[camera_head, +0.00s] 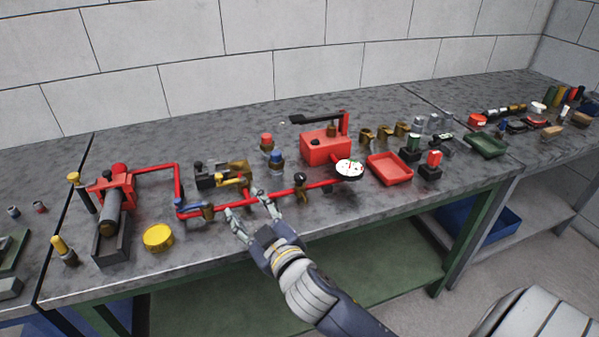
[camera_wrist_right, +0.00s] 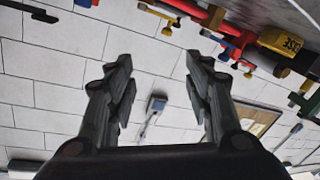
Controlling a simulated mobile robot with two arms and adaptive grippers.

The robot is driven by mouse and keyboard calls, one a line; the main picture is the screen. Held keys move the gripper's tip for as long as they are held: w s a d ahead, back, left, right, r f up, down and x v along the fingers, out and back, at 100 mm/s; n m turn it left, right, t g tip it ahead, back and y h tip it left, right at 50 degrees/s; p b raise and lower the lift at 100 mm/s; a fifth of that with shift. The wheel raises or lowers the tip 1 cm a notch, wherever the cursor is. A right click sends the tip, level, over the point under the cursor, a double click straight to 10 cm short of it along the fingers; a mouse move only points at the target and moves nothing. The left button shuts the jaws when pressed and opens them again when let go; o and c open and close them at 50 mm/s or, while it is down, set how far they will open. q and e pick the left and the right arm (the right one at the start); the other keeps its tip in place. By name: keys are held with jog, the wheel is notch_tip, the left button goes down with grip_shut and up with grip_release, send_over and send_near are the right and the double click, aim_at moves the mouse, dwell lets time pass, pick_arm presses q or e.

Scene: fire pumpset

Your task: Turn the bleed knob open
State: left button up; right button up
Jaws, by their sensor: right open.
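A red pipe (camera_head: 325,184) runs along the bench from the red pump unit (camera_head: 115,186) to a white-faced gauge (camera_head: 349,169). A small black knob (camera_head: 301,179) stands upright on this pipe, left of the gauge; it may be the bleed knob, but no label is readable. A blue-handled brass valve (camera_head: 207,212) sits further left on the pipe. My right gripper (camera_head: 248,204) is open and empty, in front of the pipe between the valve and the black knob. Its spread fingers also show in the right wrist view (camera_wrist_right: 161,88), with nothing between them. My left gripper is out of view.
A yellow round tin (camera_head: 158,238) lies near the front edge. The bench top in front of the pipe is mostly clear.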

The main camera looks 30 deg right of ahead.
jog(key=w+a+r+n+t+y, duration=0.1)
jog(key=a+r+n+y, duration=0.45)
jog(key=r, duration=0.25)
jog(key=a+r+n+t+y, duration=0.2)
jog(key=a+r+n+y, duration=0.3)
jog(key=r+n+y, duration=0.25)
jog(key=s+a+r+n+g+y, duration=0.2)
jog(key=a+n+g+y, duration=0.45)
jog(key=n+g, duration=0.2)
jog(key=n+g+h, duration=0.3)
jog(key=g+h, duration=0.5)
jog(key=h, duration=1.4)
send_near(300, 176)
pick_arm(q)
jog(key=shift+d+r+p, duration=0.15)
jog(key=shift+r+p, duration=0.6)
pick_arm(e)
jog(key=shift+m, duration=0.25)
jog(key=x, duration=0.8)
jog(key=shift+w+d+f, duration=0.1)
jog(key=shift+c, duration=0.2)
